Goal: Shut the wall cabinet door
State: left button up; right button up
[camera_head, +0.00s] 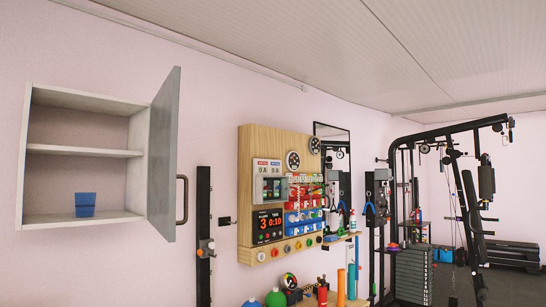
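The wall cabinet (26,158) hangs on the pink wall at the left, with one shelf inside. Its grey door (163,155) is hinged on the cabinet's right side and stands wide open, swung out from the wall. A dark handle (182,199) is on the door's outer face, toward the right. A blue cup (85,204) stands on the cabinet's bottom board. Neither of my grippers is in the head view.
Right of the door, a dark vertical rail (204,235) is fixed to the wall. Beyond it hangs a wooden panel (247,180) with displays and knobs. Gym equipment (414,275) stands at the right. The space just in front of the cabinet looks clear.

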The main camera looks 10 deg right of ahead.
aim_at(163, 175)
jog(key=z, duration=0.6)
jog(key=i, duration=1.75)
jog(key=u, duration=1.4)
jog(key=i, duration=0.45)
jog(key=u, duration=1.6)
jog(key=k, duration=1)
jog(key=z, duration=1.1)
